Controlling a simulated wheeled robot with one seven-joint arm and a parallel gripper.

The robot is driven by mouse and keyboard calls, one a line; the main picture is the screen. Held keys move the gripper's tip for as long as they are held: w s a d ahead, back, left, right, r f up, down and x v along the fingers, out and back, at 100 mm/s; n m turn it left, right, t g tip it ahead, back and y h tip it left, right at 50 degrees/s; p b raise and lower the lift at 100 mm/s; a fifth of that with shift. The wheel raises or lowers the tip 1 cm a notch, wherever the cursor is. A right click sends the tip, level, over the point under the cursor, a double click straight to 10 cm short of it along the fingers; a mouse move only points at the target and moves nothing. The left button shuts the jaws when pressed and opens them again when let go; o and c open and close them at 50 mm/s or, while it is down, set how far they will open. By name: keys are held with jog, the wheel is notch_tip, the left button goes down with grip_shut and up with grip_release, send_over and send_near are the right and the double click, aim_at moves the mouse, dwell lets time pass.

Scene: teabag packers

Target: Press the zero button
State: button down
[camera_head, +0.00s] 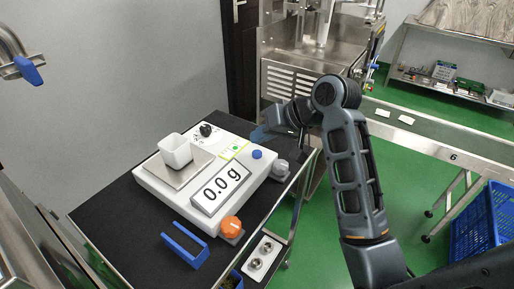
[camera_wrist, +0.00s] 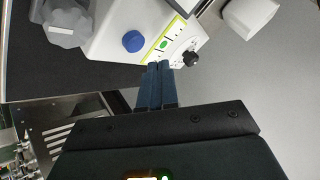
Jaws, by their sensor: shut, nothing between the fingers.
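The white scale (camera_head: 160,192) stands on the dark table, its display (camera_head: 221,187) reading "0.0 g". A blue button (camera_head: 257,154) and a small green button (camera_head: 236,147) sit on its right part; I cannot read which is labelled zero. In the wrist view the blue button (camera_wrist: 132,41), green button (camera_wrist: 163,43) and a black knob (camera_wrist: 190,58) lie just beyond my fingertips. My gripper (camera_wrist: 158,66) is shut and empty, its tips beside the scale's edge near the green button. In the head view my gripper (camera_head: 262,134) is at the scale's far right side. Contact cannot be told.
A white cup (camera_head: 175,152) stands on the scale's metal pan (camera_head: 186,176). A blue bracket (camera_head: 185,246) lies in front. The table's left side is bare.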

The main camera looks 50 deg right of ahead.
aim_at(261, 153)
jog(key=shift+r+p, duration=1.8)
jog(key=shift+r, duration=0.15)
jog(key=shift+f, duration=0.1)
